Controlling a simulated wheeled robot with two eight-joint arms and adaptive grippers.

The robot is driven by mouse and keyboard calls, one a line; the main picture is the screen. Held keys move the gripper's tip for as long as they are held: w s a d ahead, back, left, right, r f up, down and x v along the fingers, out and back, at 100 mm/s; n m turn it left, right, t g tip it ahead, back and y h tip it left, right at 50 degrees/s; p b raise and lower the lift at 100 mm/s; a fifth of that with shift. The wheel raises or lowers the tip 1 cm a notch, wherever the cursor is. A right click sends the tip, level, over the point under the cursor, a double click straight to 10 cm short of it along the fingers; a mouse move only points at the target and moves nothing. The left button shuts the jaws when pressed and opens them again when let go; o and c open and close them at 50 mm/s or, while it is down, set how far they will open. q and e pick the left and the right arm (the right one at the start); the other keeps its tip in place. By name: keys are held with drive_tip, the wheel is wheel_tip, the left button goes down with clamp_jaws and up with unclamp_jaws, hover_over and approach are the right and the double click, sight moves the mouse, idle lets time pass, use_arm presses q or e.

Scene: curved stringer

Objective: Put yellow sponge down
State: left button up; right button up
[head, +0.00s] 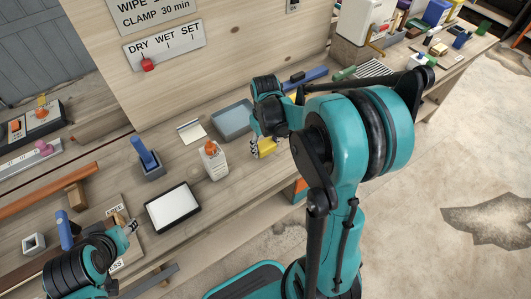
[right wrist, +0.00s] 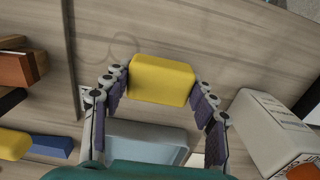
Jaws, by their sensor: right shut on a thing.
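The yellow sponge (right wrist: 161,80) sits between the two fingers of my right gripper (right wrist: 160,88) in the right wrist view. The fingers are shut on its two sides. In the head view the sponge (head: 267,147) shows partly below my right gripper (head: 259,149), over the front part of the wooden bench (head: 232,176). I cannot tell whether its underside touches the bench. My left gripper (head: 131,228) is at the lower left, over the bench near a labelled board; its finger opening is too small to tell.
A grey-blue tray (head: 232,121) lies behind the sponge; it also shows in the right wrist view (right wrist: 150,133). A white bottle with an orange cap (head: 215,163) stands left of the sponge. A black-framed white panel (head: 173,207) and a blue-handled tool in a holder (head: 147,158) are further left.

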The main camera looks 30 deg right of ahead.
sight(266, 152)
drive_tip(key=shift+f+b, duration=0.65)
drive_tip(key=shift+f, duration=1.05)
drive_tip(key=shift+f, duration=0.2)
drive_tip(key=o, duration=1.2)
